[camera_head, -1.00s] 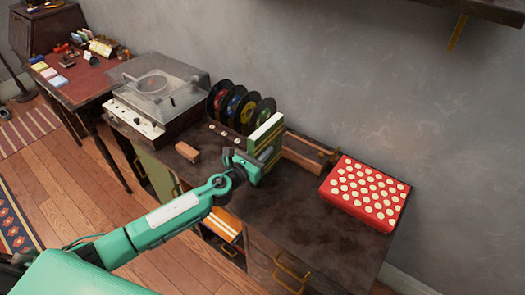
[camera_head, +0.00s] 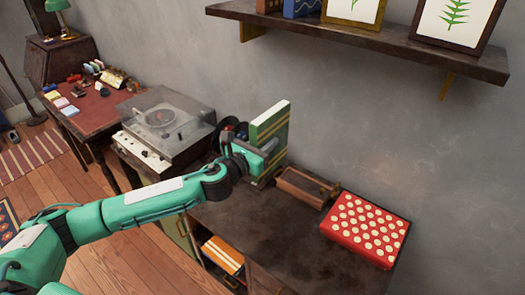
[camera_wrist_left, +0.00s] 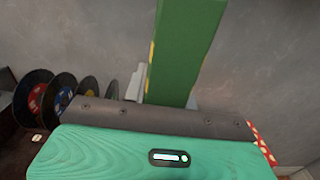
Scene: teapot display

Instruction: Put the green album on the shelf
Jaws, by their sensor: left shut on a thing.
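The green album (camera_head: 270,127) is upright, with a pale edge and yellow stripes. My left gripper (camera_head: 266,150) is shut on it and holds it above the dark cabinet top (camera_head: 262,225). The album also shows in the left wrist view (camera_wrist_left: 185,50), rising beyond the gripper body; the fingertips are hidden there. The dark wooden shelf (camera_head: 370,38) is on the wall at the upper right, higher than the album and to its right. My right gripper is in neither view.
The shelf carries two framed leaf pictures (camera_head: 455,22) and a blue book-like thing (camera_head: 302,7). Records (camera_wrist_left: 35,95) stand left of the album.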

